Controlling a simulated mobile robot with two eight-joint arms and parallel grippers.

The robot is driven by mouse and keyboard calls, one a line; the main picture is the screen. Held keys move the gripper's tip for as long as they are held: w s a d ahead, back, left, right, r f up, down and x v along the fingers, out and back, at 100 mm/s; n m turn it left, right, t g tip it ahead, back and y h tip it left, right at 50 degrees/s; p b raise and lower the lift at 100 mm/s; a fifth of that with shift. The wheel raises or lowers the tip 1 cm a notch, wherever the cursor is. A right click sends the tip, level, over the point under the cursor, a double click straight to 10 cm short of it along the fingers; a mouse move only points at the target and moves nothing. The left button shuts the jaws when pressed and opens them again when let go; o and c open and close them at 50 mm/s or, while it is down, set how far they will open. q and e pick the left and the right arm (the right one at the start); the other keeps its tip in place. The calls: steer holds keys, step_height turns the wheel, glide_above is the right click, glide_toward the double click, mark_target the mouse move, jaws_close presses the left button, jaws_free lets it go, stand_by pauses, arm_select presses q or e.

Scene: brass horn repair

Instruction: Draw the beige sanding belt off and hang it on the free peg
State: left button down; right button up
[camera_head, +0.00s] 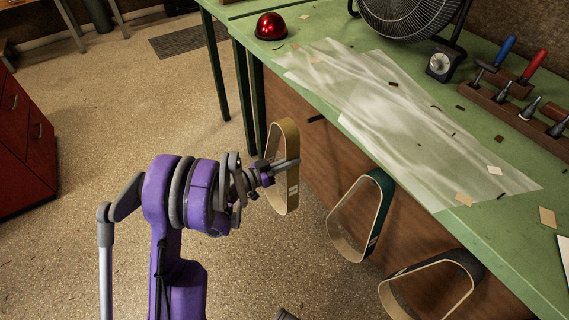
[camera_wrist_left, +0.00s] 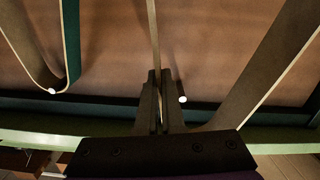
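The beige sanding belt (camera_head: 292,192) is a tall loop with tan outer faces, hanging upright in front of the bench. My left gripper (camera_head: 290,163) has its fingers across the belt's side. In the left wrist view the fingers (camera_wrist_left: 160,102) are shut on a thin strip of the belt (camera_wrist_left: 154,35). A bare dark peg (camera_head: 316,118) sticks out of the bench front, just right of the belt's top. The belt looks clear of that peg in the head view. A white peg tip (camera_wrist_left: 183,99) shows beside the fingers. My right gripper is not in view.
A green-backed belt (camera_head: 348,238) and a dark grey belt (camera_head: 452,293) hang farther right on the bench front. The green bench top (camera_head: 520,245) holds a red dome (camera_head: 271,26), a fan (camera_head: 410,12) and tools. Open floor lies left.

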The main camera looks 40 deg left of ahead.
arm_select(q)
steer(key=shift+w+d+f, duration=0.15)
steer(key=shift+w+d, duration=0.05)
steer(key=shift+w, duration=0.2)
steer(key=shift+w+d+f, duration=0.15)
steer(key=shift+w, duration=0.2)
steer(key=shift+b+x, duration=0.65)
steer(key=shift+x, duration=4.25)
steer(key=shift+f+b, duration=0.5)
steer(key=shift+b, duration=0.05)
steer(key=c, duration=1)
jaws_free()
steer(key=shift+o, duration=0.2)
steer(key=v, duration=0.8)
